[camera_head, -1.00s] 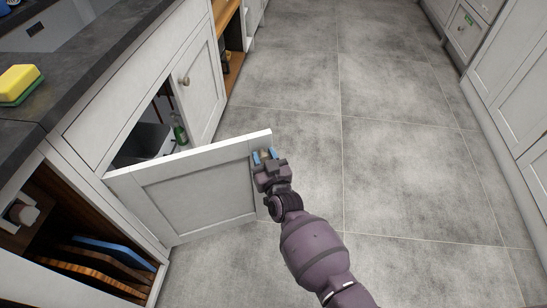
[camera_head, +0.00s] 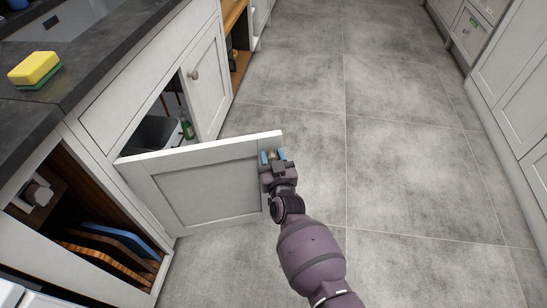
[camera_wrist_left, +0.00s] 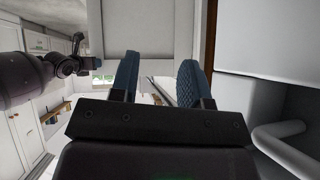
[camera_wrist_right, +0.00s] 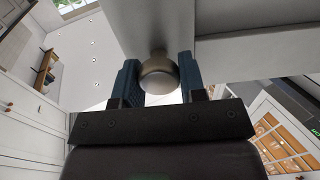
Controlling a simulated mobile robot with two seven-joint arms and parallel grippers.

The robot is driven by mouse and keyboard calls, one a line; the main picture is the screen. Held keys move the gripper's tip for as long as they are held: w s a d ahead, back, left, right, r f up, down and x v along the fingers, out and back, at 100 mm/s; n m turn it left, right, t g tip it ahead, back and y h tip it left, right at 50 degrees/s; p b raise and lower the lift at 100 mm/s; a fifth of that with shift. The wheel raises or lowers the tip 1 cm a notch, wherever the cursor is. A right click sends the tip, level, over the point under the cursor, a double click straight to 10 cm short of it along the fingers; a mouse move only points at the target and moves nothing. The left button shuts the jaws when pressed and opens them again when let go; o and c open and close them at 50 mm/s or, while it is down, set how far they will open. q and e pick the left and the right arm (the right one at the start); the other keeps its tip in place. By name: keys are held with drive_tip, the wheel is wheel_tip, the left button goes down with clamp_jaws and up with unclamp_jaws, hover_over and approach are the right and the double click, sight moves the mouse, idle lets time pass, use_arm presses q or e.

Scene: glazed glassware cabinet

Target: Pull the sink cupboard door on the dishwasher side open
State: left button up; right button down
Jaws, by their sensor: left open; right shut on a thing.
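The sink cupboard door (camera_head: 205,183) is a white panelled door that stands swung out wide from the cabinet front over the floor. My right gripper (camera_head: 272,157) is at its free edge, shut on the round metal knob; the knob (camera_wrist_right: 159,75) shows between the blue fingertips in the right wrist view. The open cupboard (camera_head: 160,130) shows a grey bin and a green bottle (camera_head: 187,128) inside. My left gripper (camera_wrist_left: 158,75) is open and empty in its wrist view, with a pale panel beyond it; it is not in the head view.
The other cupboard door (camera_head: 208,85) is closed beside the opening. An open niche with boards (camera_head: 100,250) lies at the lower left. A yellow and green sponge (camera_head: 35,69) sits on the dark worktop (camera_head: 75,90). The tiled floor (camera_head: 400,150) to the right is clear.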

use_arm(q)
drive_tip(key=shift+f, duration=0.1)
use_arm(e)
drive_tip(key=c, duration=0.7)
unclamp_jaws()
use_arm(q)
drive_tip(key=shift+s+a+n+p, duration=0.4)
drive_tip(key=shift+s+p, duration=0.15)
drive_tip(key=shift+p, duration=0.75)
use_arm(e)
drive_tip(key=shift+s+d, duration=0.3)
drive_tip(key=shift+s, duration=1.5)
drive_tip(key=shift+s+d, duration=0.25)
drive_tip(key=shift+s, duration=1.5)
drive_tip(key=shift+s+d, duration=0.3)
drive_tip(key=shift+s, duration=1.5)
use_arm(q)
drive_tip(key=shift+d, duration=0.1)
